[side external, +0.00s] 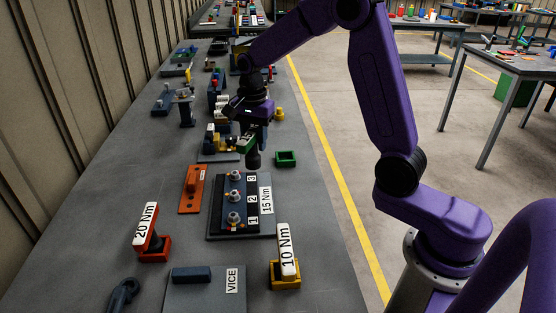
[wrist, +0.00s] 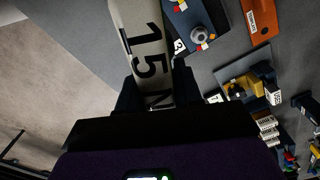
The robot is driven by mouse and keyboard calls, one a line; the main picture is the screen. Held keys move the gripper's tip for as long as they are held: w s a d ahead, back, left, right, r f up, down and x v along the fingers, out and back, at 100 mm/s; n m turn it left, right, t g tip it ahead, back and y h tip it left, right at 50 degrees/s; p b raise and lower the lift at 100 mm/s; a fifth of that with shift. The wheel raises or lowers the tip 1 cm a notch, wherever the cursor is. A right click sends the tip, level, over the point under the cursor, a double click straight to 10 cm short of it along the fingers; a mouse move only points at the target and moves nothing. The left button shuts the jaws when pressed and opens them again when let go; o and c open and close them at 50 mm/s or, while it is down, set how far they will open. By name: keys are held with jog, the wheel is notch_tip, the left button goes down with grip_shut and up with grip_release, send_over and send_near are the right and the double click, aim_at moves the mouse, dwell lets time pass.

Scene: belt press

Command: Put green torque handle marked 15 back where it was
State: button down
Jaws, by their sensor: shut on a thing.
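The green torque handle (side external: 246,143) is in my gripper (side external: 250,124), held above the bench in the side view. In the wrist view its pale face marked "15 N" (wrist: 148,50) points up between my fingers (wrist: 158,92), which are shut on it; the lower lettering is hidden. A dark socket end (side external: 254,160) hangs below the handle. A small green holder (side external: 286,158) sits on the bench to the right of the handle, apart from it, and looks empty.
In front is a dark block with three numbered bolts (side external: 234,200) on a plate labelled 15 Nm. An orange plate (side external: 193,188) lies beside it. The 20 Nm handle (side external: 146,226) and the 10 Nm handle (side external: 288,252) stand in red and yellow holders.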

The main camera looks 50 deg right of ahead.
jog(key=s+d+r+n, duration=0.1)
jog(key=s+d+n, duration=0.1)
jog(key=s+d, duration=0.2)
jog(key=s+d+r+n, duration=0.1)
jog(key=s+d+n, duration=0.2)
jog(key=d, duration=0.7)
jog(key=shift+s+d, duration=0.2)
jog(key=shift+s, duration=0.65)
jog(key=shift+w, duration=0.1)
jog(key=shift+w+d+f, duration=0.7)
jog(key=shift+w+f, duration=1.4)
jog(key=shift+w, duration=0.1)
jog(key=shift+w+d+f, duration=0.7)
jog(key=shift+w+f, duration=1.35)
jog(key=shift+w, duration=0.15)
jog(key=shift+w+d+f, duration=0.7)
jog(key=shift+w+f, duration=1.4)
jog(key=shift+w, duration=0.1)
jog(key=shift+f, duration=0.2)
jog(key=c, duration=0.8)
grip_release()
jog(key=shift+o, duration=0.2)
